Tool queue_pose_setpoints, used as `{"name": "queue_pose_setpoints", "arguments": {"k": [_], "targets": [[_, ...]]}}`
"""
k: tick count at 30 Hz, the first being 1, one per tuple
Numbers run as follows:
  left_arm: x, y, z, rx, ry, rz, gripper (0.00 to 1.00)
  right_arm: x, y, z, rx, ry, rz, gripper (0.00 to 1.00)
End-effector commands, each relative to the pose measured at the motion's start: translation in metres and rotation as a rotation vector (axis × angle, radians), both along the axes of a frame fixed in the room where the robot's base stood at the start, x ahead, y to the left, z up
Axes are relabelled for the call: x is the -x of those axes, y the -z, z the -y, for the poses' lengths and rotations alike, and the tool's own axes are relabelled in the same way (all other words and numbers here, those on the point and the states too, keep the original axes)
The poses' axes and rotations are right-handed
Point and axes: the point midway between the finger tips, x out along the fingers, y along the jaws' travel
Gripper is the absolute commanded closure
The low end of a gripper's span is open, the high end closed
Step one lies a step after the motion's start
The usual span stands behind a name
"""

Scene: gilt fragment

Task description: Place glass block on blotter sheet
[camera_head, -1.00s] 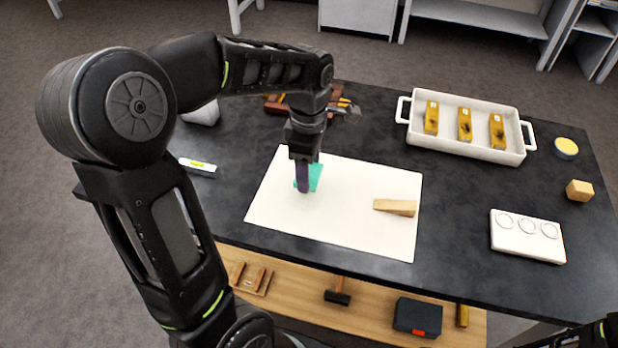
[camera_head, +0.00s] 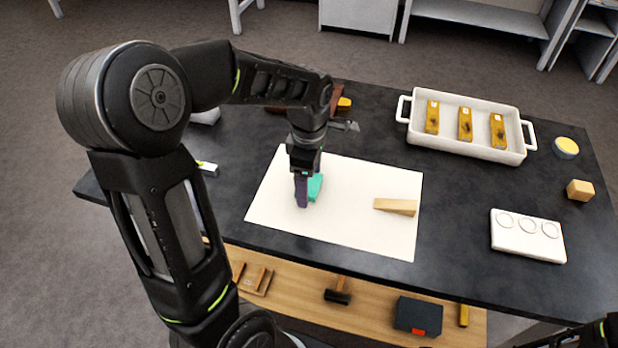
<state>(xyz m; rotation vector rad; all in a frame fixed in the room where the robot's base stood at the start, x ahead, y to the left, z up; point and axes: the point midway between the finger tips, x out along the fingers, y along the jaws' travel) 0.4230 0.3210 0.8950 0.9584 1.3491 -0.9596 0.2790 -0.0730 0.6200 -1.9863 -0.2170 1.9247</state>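The glass block (camera_head: 315,187), a teal piece, shows at the left part of the white blotter sheet (camera_head: 345,225), which lies on the dark table. My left gripper (camera_head: 301,191) points down over the sheet, its purple finger just left of the block and partly in front of it. Whether the fingers grip the block, and whether the block rests fully on the sheet, cannot be told from this angle. My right gripper is out of view; only a bit of that arm shows at the lower right corner.
A wooden wedge (camera_head: 396,207) lies on the sheet's right part. A white tray (camera_head: 466,148) with three gold bars stands at the back right. A white block with rings (camera_head: 527,237), a wooden cube (camera_head: 580,190) and a round tin (camera_head: 565,147) sit at the right.

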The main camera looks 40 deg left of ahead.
Motion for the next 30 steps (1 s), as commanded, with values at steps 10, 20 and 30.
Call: {"name": "queue_pose_setpoints", "arguments": {"k": [10, 20, 30], "targets": [[0.000, -0.005, 0.000, 0.000, 0.000, 0.000, 0.15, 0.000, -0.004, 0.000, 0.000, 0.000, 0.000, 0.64], [-0.001, -0.051, 0.000, 0.000, 0.000, 0.006, 0.15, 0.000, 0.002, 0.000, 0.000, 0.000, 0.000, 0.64], [-0.001, -0.113, 0.000, 0.000, 0.000, 0.003, 0.15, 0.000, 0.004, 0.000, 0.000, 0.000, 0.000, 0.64]]}}
